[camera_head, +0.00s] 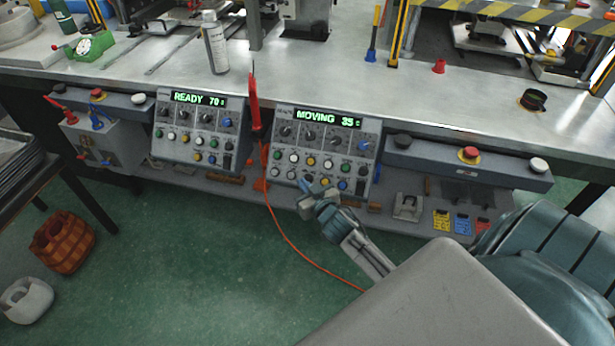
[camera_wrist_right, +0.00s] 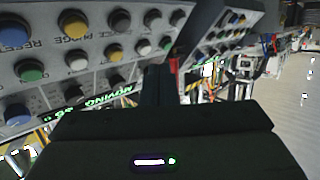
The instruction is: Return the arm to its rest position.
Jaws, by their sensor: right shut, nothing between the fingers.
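My right gripper (camera_head: 312,190) is shut and empty. In the head view it is in front of the lower left part of the right control panel (camera_head: 325,145), whose display reads MOVING 35. I cannot tell from this view whether it touches the panel. The right wrist view shows the panel's coloured buttons (camera_wrist_right: 75,25) close by, upside down, with the dark gripper (camera_wrist_right: 160,85) in front. My right arm comes in from the lower right of the head view. My left gripper is not in view.
A left control panel (camera_head: 190,130) reads READY 70. A red tool (camera_head: 254,105) hangs at the bench edge with a red cable. A spray bottle (camera_head: 215,45) stands on the metal bench (camera_head: 300,65). A basket (camera_head: 63,242) sits on the green floor, which is open in front.

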